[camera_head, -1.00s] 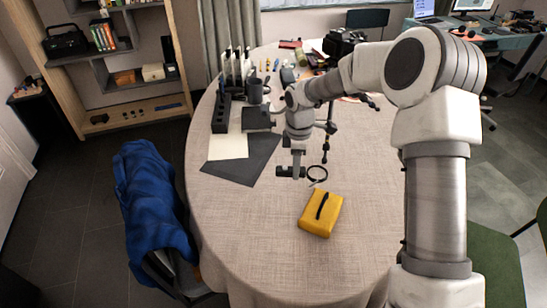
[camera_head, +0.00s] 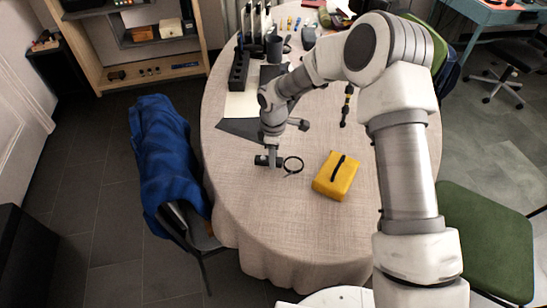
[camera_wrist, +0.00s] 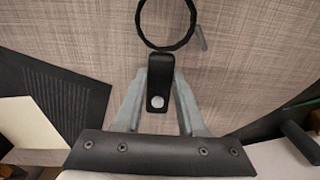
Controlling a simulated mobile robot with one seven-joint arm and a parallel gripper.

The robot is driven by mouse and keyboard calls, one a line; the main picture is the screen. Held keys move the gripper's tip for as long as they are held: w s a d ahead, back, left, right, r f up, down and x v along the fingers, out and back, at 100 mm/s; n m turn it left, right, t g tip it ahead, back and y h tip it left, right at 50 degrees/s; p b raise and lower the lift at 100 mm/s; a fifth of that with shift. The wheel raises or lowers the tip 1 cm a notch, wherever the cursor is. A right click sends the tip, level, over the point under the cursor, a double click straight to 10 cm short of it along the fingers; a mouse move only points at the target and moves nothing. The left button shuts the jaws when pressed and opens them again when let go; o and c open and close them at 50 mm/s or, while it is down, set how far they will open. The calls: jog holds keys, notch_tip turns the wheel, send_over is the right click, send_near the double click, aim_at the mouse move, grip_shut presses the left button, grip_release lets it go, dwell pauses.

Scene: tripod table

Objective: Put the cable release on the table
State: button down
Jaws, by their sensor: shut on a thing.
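The cable release (camera_wrist: 161,75) has a black body with a pale round button and a looped black cable ending in a small grey tip. In the wrist view, its body sits between the two pale fingers of my gripper (camera_wrist: 158,92), which is shut on it. The loop extends beyond the fingertips. In the head view, the cable loop (camera_head: 293,165) shows just right of my gripper (camera_head: 268,161), over the near-left part of the table (camera_head: 290,215). I cannot tell whether the release touches the cloth.
A yellow pouch (camera_head: 335,177) with a black strap lies right of the loop. A black tray (camera_head: 239,70), paper and a dark mat are farther back. A chair with a blue cover (camera_head: 165,160) stands left. The table's front area is clear.

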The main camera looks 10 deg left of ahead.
jog(key=shift+f, duration=0.1)
jog(key=shift+f, duration=0.15)
jog(key=c, duration=0.5)
grip_release()
notch_tip(320, 180, up, 12)
jog(key=p, duration=0.2)
jog(key=s+d+r+m+t, duration=0.2)
jog(key=s+d+r+m, duration=0.15)
jog(key=d+r, duration=0.7)
jog(key=s+d+r+m+t, duration=0.2)
jog(key=s+d+r+m, duration=0.8)
jog(key=s+d+r, duration=0.25)
jog(key=s+d+m+t, duration=0.1)
jog(key=s+d+m, duration=0.1)
jog(key=s+m, duration=0.3)
jog(key=s, duration=0.4)
jog(key=shift+d+f+t, duration=0.2)
jog(key=shift+d+t, duration=0.1)
jog(key=shift+d, duration=0.1)
